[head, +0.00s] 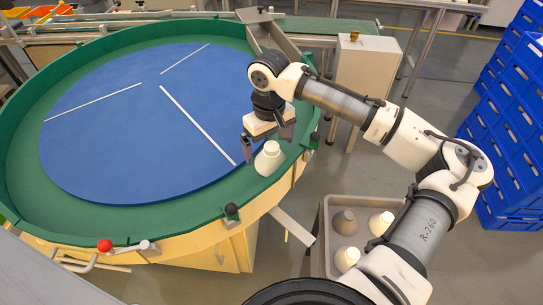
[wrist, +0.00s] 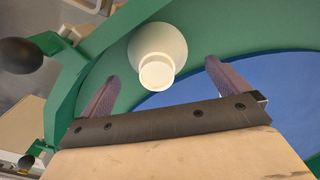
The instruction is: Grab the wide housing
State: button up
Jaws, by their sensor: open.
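A white housing (head: 268,160) with a broad rounded body and a narrower neck stands on the green rim band of the round table, at its right front. In the wrist view the same housing (wrist: 158,48) shows its pale round end towards me, just beyond and between the fingertips. My gripper (head: 267,147) is open above and beside the housing, its two fingers apart. In the wrist view the fingers of my gripper (wrist: 162,70) lie to either side of the housing, with gaps on both sides. I cannot tell exactly how far down the fingertips reach.
The round table (head: 85,120) has a blue centre with white lines and a raised green wall. A grey tray (head: 326,240) at lower right holds a greyish housing (head: 345,222) and two white ones. Blue crates (head: 505,130) are stacked at right. The blue surface is clear.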

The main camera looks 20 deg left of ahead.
aim_at(271, 155)
jog(key=shift+d+f, duration=0.15)
jog(key=shift+f, duration=0.85)
jog(key=shift+d+f, duration=0.1)
jog(key=shift+f, duration=0.85)
jog(key=c, duration=0.9)
jog(key=shift+r, duration=0.15)
